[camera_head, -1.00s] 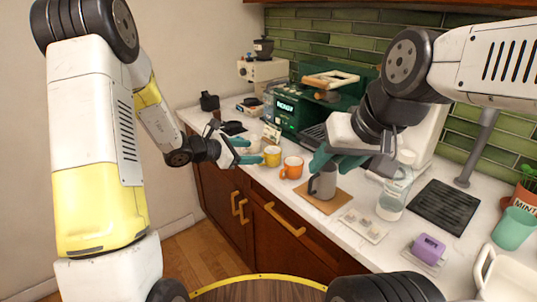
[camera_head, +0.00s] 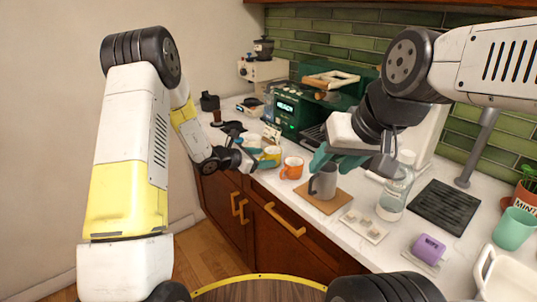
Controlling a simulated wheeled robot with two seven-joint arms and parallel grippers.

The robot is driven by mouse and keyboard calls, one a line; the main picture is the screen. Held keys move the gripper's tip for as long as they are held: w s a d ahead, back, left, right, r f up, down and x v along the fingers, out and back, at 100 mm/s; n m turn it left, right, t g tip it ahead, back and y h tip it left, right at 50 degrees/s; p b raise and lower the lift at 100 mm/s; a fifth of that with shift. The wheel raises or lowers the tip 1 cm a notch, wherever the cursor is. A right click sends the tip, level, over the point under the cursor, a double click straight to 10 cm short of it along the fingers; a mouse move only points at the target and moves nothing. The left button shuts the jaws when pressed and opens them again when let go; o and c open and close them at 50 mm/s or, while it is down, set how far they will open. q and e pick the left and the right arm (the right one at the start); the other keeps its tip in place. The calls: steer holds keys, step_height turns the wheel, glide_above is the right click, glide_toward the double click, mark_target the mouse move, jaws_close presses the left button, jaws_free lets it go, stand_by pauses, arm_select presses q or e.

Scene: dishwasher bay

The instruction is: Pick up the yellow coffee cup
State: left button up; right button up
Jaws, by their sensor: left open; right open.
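The yellow cup (camera_head: 272,153) stands on the white counter, left of the orange cup (camera_head: 292,168). My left gripper (camera_head: 260,158) is open at the yellow cup, with its teal fingers around or beside the cup's left side; I cannot tell if they touch it. Part of the cup is hidden by the fingers. My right gripper (camera_head: 335,160) is open and empty, held above the counter over the grey pitcher (camera_head: 323,182).
A green coffee machine (camera_head: 297,112) stands behind the cups. The grey pitcher is on a wooden board (camera_head: 318,203). A glass bottle (camera_head: 393,190), a white tray (camera_head: 363,226), a purple item (camera_head: 429,247) and a teal cup (camera_head: 514,229) stand to the right.

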arm_select(q)
jaws_close()
stand_by(1.3)
